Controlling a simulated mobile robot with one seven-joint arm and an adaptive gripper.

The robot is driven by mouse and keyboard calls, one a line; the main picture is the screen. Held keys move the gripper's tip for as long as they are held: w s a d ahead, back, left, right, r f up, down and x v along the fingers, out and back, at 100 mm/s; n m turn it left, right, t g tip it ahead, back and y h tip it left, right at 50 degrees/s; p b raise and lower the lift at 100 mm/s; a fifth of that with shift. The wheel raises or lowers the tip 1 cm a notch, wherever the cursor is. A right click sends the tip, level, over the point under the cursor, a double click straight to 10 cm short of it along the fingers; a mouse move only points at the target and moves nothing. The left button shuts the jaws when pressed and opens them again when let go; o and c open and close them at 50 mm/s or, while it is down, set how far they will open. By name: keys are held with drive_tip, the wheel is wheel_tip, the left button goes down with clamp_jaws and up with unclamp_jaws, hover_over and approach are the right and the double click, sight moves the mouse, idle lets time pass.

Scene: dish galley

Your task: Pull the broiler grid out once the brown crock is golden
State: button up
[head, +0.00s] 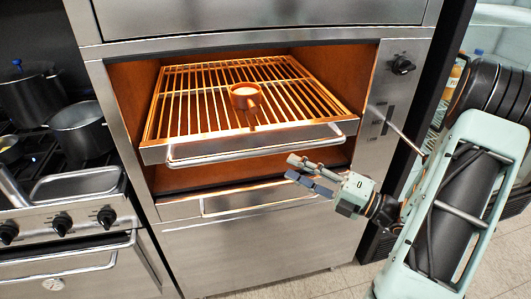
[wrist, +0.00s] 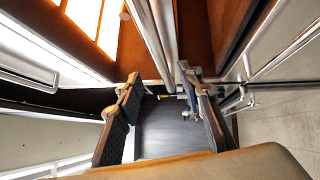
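The brown crock (head: 245,101) stands upright on the broiler grid (head: 190,107), near its middle. Its top looks pale cream-orange under the orange glow; I cannot tell if it is golden. The grid sits in the lit broiler opening, with a metal bar handle (head: 245,152) along its front. My gripper (head: 294,168) is open and empty, in front of the broiler, just below the handle's right part. In the wrist view, the open fingers (wrist: 158,76) point toward a long metal bar (wrist: 165,35), probably the handle, and no grip on it shows. The crock is not visible there.
A lower drawer front with its own handle (head: 255,200) is below the opening. A control panel with a black knob (head: 402,65) is to the right. A stove with dark pots (head: 80,130) stands at the left. Bare floor (head: 320,283) shows at the lower right.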

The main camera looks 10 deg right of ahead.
sight(268, 154)
drive_tip(key=x, duration=1)
drive_tip(key=shift+w+a+r, duration=0.15)
drive_tip(key=shift+w+r, duration=0.05)
drive_tip(key=shift+w, duration=0.15)
clamp_jaws()
